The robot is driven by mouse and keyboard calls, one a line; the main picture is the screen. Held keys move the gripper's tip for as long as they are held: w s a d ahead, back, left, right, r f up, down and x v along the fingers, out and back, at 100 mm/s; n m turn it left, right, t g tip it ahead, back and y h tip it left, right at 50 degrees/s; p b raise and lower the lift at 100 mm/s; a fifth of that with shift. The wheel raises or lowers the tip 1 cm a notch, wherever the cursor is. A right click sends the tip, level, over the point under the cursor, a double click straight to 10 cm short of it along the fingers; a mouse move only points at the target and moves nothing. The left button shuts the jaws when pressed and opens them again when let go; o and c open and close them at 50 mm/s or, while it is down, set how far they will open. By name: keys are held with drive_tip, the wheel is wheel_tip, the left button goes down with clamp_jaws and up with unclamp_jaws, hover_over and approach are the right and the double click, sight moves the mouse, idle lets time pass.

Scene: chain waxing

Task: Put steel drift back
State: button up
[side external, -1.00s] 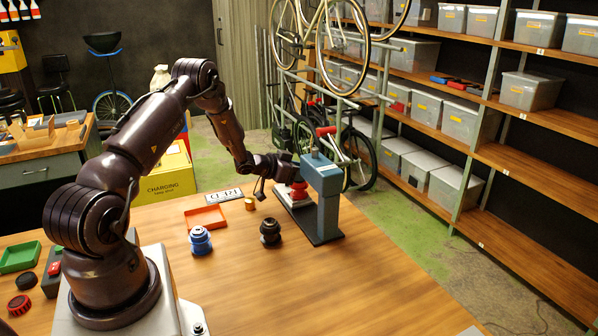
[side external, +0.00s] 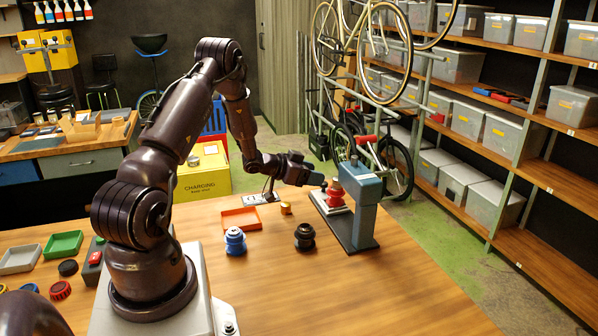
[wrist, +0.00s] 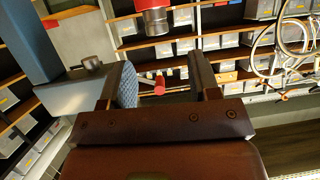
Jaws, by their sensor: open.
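That view looks upside down. A short steel cylinder (wrist: 155,22) joins the red piece (wrist: 147,4) there, beyond the fingers; it may be the steel drift, but I cannot be sure. The blue press (side external: 362,190) also fills the left of the wrist view (wrist: 80,100).
The front right of the table is clear.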

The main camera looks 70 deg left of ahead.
drive_tip(key=d+r+g+y, duration=0.2)
drive_tip(key=d+r, duration=0.4)
drive_tip(key=r, duration=0.4)
drive_tip(key=d+r+g+y, duration=0.1)
drive_tip(key=d+r+y, duration=0.1)
drive_tip(key=d+r, duration=0.6)
drive_tip(key=s+d+r+g+h, duration=0.1)
drive_tip(key=s+d+r+g, duration=0.1)
drive_tip(key=s+d+r, duration=0.4)
drive_tip(key=s+d, duration=0.1)
drive_tip(key=d, duration=0.3)
drive_tip(key=shift+r+n, duration=0.15)
drive_tip(key=shift+n, duration=0.25)
drive_tip(key=shift+o, duration=0.4)
drive_tip(key=s+d+m+g+h, duration=0.1)
drive_tip(key=s+d+h, duration=0.3)
drive_tip(key=s+d, duration=0.6)
drive_tip(key=shift+s+d+f+m+g, duration=0.3)
drive_tip(key=shift+s+g, duration=0.3)
drive_tip(key=shift+g, duration=0.3)
